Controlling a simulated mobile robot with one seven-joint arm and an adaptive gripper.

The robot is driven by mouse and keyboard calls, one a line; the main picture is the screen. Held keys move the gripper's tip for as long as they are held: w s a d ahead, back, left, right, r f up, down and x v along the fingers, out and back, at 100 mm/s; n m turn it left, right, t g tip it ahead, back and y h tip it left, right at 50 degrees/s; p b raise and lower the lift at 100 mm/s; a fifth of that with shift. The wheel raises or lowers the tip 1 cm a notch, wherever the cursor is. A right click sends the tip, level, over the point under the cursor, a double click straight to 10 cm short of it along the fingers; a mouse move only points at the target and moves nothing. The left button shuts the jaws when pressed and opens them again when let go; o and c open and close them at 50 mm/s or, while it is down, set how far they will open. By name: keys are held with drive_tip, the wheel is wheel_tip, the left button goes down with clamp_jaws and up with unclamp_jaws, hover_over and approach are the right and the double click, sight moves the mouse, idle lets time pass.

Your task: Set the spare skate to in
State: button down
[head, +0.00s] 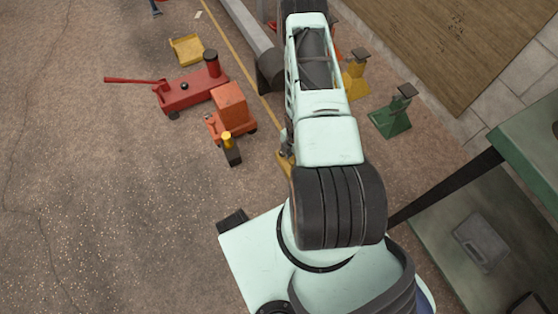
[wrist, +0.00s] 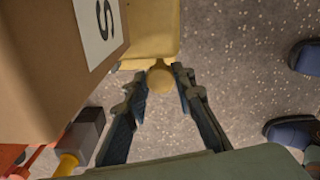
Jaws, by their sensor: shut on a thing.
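In the wrist view my gripper (wrist: 161,84) is shut on a round yellow knob (wrist: 160,76), with one dark finger on each side. The knob is at the edge of a yellow plate-like part (wrist: 152,30), seen from above. I cannot tell which part is the spare skate, and no "in" mark shows. In the head view my arm hides the gripper and what it holds. A small yellow part (head: 285,164) shows beside my arm.
A cardboard box (wrist: 50,70) marked S is close on the left, and blue shoes (wrist: 292,132) are at the right. A red jack (head: 190,90), an orange unit (head: 230,105), a yellow tray (head: 187,49) and a green stand (head: 392,115) stand on the floor. Floor at left is clear.

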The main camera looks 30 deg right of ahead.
drive_tip(key=shift+d, duration=1.4)
drive_tip(key=c, duration=1.6)
unclamp_jaws()
wheel_tip(320, 180, up, 12)
